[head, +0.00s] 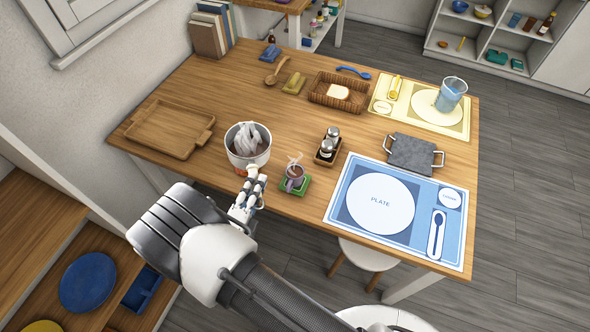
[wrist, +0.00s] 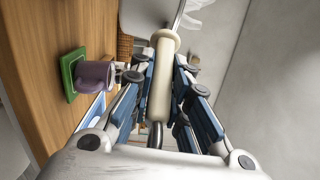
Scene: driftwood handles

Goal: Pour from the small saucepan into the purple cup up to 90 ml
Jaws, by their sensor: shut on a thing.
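The cup also shows in the wrist view (wrist: 93,77), apart from my gripper.
A small wooden holder (head: 327,156) with two shakers stands right of the cup. A blue placemat (head: 349,220) with a plate print lies further right. A wooden tray (head: 175,128) lies to the left. Behind are a bread basket (head: 318,97) and a wooden spoon (head: 275,72).

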